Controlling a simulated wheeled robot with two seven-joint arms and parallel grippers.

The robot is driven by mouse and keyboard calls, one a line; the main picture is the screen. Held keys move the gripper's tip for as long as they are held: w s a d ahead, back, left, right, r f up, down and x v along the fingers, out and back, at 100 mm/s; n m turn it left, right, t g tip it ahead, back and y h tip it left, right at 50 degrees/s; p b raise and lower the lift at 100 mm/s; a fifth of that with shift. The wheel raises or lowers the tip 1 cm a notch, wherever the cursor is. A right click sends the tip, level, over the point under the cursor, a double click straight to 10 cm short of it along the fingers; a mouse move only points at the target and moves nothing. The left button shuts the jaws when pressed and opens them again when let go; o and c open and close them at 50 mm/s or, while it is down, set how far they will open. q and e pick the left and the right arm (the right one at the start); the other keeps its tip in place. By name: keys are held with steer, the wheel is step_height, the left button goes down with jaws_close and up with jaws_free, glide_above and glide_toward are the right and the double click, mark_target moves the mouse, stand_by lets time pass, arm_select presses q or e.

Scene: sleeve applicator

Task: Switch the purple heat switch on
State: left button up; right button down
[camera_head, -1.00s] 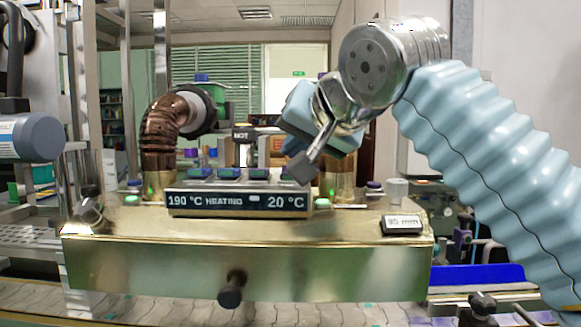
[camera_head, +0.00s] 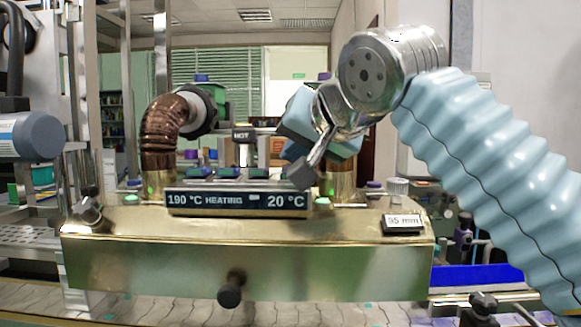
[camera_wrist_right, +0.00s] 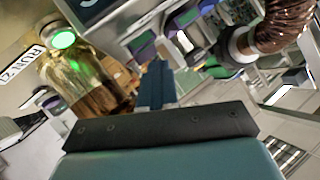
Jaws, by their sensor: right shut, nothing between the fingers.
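A row of small rocker switches (camera_head: 228,173) with dark, green and purple parts sits on top of the display panel (camera_head: 236,200), which reads 190 °C HEATING 20 °C. I cannot tell which of them is the heat switch. My right gripper (camera_head: 304,173) is shut and empty, its tip at the right end of the row and covering part of it. In the right wrist view the shut fingers (camera_wrist_right: 155,84) point toward a green and purple switch (camera_wrist_right: 143,45). I cannot tell whether they touch. My left gripper is out of view.
A brass housing (camera_head: 240,265) carries the panel, with a black knob (camera_head: 231,290) on its front. Green lamps (camera_head: 322,202) flank the panel.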

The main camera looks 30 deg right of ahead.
steer(key=shift+w+f, duration=0.1)
steer(key=shift+f, duration=0.2)
steer(key=shift+r, duration=0.15)
stand_by(0.4)
steer(key=shift+s+a+r+p, duration=0.1)
steer(key=shift+s+r+p, duration=0.15)
steer(key=shift+r+p, duration=0.4)
steer(key=shift+s+a+r+p, duration=0.15)
steer(key=shift+s+r+p, duration=0.1)
steer(key=shift+r+p, duration=0.35)
steer(key=shift+s+a+r+p, duration=0.1)
steer(key=shift+s+r+p, duration=0.15)
steer(key=shift+r, duration=0.5)
steer(key=shift+a+r, duration=0.15)
steer(key=shift+r, duration=0.1)
steer(key=shift+s+a+r, duration=0.1)
steer(key=shift+s+r, duration=0.25)
steer(key=shift+r, duration=0.3)
